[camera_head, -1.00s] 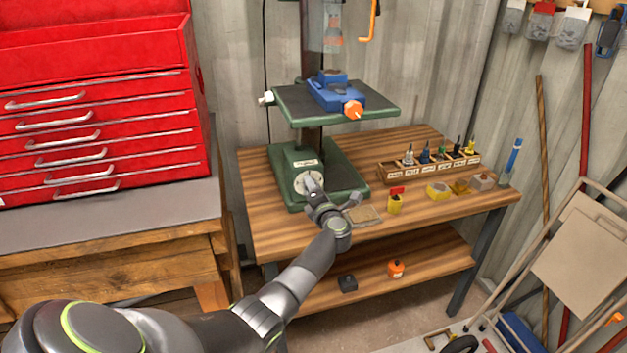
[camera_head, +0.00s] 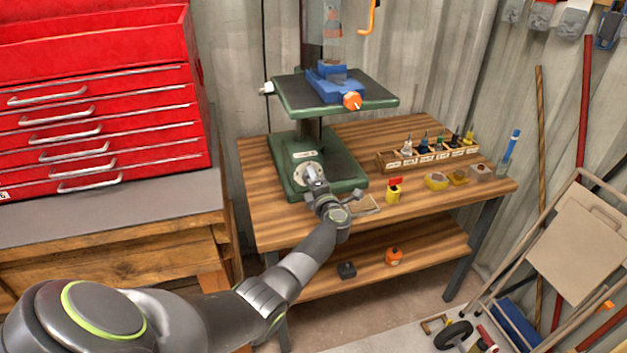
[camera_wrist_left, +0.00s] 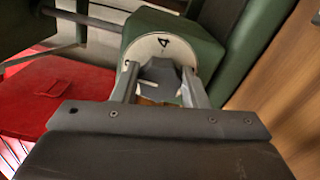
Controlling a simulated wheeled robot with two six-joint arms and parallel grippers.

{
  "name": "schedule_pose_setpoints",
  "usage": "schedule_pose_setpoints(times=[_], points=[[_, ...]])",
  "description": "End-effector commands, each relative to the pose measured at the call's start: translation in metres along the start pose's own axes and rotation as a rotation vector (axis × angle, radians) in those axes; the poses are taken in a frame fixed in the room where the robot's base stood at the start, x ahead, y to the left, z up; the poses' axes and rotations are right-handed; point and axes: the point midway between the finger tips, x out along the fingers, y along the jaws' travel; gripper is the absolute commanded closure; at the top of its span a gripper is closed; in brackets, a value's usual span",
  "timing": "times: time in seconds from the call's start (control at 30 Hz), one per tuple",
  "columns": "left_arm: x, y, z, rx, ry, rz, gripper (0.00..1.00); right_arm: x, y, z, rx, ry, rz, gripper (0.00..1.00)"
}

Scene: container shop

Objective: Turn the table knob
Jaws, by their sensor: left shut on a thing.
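The table knob (camera_head: 306,173) is a round pale dial on the front of the green drill press base (camera_head: 345,175). In the left wrist view the knob (camera_wrist_left: 148,47) has a white face with a dark numeral "4" near its top. My left gripper (camera_head: 314,178) reaches it from the front and is shut on the middle of the knob, with a finger on either side. The gripper (camera_wrist_left: 160,85) hides the lower part of the dial. My right gripper is in neither view.
The green press table (camera_head: 385,97) with a blue vise (camera_head: 335,88) overhangs the knob. A wooden bit rack (camera_head: 430,158) and several small items stand to the right on the bench (camera_head: 270,230). A red tool chest (camera_head: 100,125) stands to the left.

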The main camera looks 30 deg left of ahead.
Motion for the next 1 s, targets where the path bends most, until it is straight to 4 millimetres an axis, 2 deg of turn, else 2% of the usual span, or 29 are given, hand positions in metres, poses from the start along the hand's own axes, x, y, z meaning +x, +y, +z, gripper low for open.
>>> schedule_pose_setpoints(times=[0.03, 0.07, 0.2, 0.5, 0.63, 0.77, 1.0], points=[[-0.001, -0.002, -0.001, 0.001, 0.001, -0.004, 0.83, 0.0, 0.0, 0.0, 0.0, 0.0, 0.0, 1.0], [-0.001, -0.002, -0.001, 0.001, 0.001, -0.004, 0.56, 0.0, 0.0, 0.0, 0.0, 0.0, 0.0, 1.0], [-0.001, -0.002, -0.001, 0.0, 0.001, -0.003, 0.39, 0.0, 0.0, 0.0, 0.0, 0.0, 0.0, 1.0], [-0.001, -0.001, 0.0, -0.001, 0.0, -0.001, 0.39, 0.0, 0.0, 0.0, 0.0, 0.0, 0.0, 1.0], [-0.009, -0.001, 0.0, -0.003, -0.001, -0.001, 0.39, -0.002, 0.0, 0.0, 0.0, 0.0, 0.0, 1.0], [-0.025, -0.001, 0.0, -0.004, -0.001, -0.003, 0.39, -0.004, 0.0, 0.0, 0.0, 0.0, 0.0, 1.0], [-0.071, -0.002, 0.0, -0.003, -0.001, -0.005, 0.39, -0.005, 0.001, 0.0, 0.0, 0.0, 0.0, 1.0]])
